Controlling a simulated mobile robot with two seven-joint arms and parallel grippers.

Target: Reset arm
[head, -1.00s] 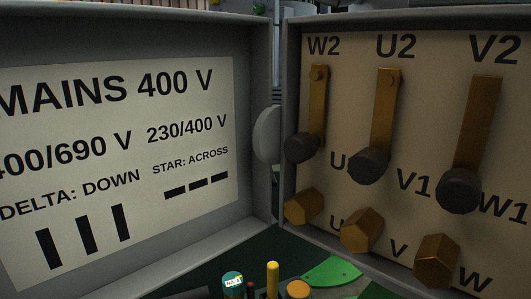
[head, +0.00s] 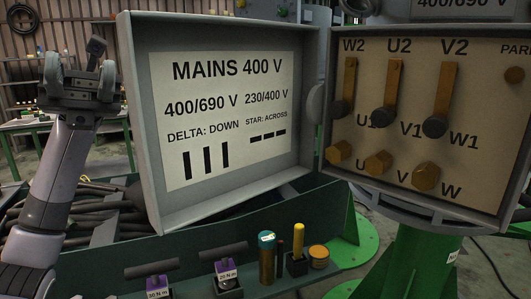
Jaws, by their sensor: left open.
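My left gripper (head: 97,50) is raised at the upper left in the head view, open and empty. Its arm comes up from the lower left, and the gripper is apart from everything. To its right stands the open grey lid (head: 137,120) with its label (head: 230,115) reading MAINS 400 V, DELTA: DOWN, STAR: ACROSS. The terminal box (head: 480,160) is on the right. Three brass links (head: 440,95) hang vertically from W2, U2 and V2, with dark nuts at their lower ends. Brass hex nuts (head: 378,162) sit below at U, V and W. My right gripper is not in view.
Two purple-labelled torque tools (head: 226,270) stand at the front edge of a green bench. Beside them are a teal-capped cylinder (head: 267,258), a yellow-handled tool (head: 298,240) and an orange-topped tin (head: 319,256). Dark cables (head: 85,215) lie behind the left arm.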

